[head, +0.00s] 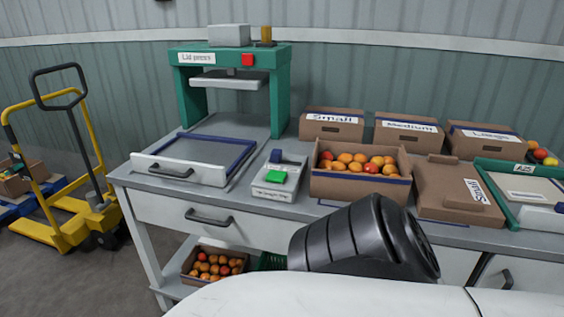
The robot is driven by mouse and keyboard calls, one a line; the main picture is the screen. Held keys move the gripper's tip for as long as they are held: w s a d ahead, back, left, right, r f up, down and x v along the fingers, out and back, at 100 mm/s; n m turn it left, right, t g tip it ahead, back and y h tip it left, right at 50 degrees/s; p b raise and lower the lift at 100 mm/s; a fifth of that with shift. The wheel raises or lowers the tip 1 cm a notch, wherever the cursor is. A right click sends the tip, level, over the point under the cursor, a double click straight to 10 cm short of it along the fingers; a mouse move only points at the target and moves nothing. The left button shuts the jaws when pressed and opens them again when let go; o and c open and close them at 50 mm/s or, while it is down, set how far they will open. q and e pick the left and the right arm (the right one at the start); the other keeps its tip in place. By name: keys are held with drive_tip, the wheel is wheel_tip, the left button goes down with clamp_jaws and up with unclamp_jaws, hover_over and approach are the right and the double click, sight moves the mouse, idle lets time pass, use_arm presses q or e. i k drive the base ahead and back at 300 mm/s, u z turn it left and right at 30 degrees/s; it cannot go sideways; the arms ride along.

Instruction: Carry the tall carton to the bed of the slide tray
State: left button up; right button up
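The slide tray (152,168) is on the left part of the bench, in front of the lid press. It has a white front with a dark handle, and its bed (203,152) is bare inside a blue frame. An open brown carton (345,187) full of red and orange tomatoes stands on the bench right of the tray; it is the likeliest tall carton, though no label shows this. A dark ribbed link of my arm shows in front of the bench. Neither of my grippers can be seen.
The green lid press (281,95) stands behind the tray. A small device with a green button (273,191) sits between tray and carton. Closed cartons marked Small (331,132), Medium (407,139) and another (482,150) line the back. A brown lid (452,205) lies right.

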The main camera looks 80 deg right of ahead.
sight(199, 154)
drive_tip(key=z, duration=2.2)
